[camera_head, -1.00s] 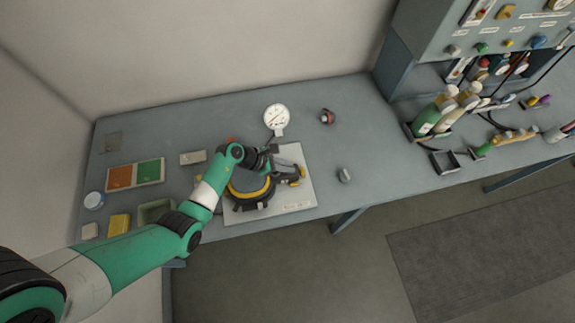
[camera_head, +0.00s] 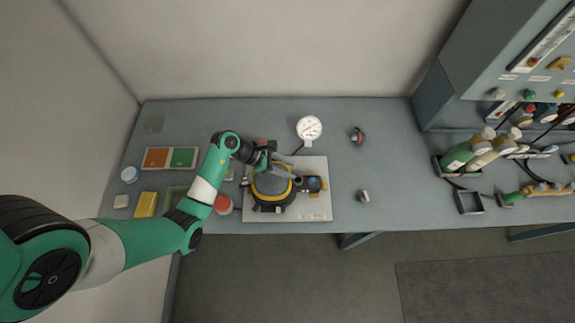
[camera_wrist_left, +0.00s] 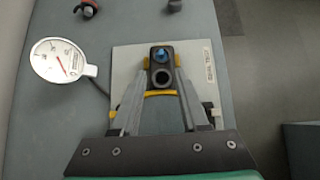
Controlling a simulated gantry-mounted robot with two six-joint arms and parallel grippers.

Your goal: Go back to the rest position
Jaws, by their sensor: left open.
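My left gripper (camera_head: 287,167) reaches in from the left over the breathing set (camera_head: 272,206), a black, round device with a yellow ring and a grey top. In the left wrist view my left gripper (camera_wrist_left: 163,75) is open, its grey fingers on either side of the set's black outlet part with a blue knob (camera_wrist_left: 160,54). I cannot tell whether the fingers touch it. The set rests on a white board (camera_head: 318,208). Part of it is hidden under my gripper. My right gripper is not in view.
A dial gauge (camera_head: 309,128) stands behind the board. Small fittings (camera_head: 358,135) (camera_head: 363,196) lie to the right.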

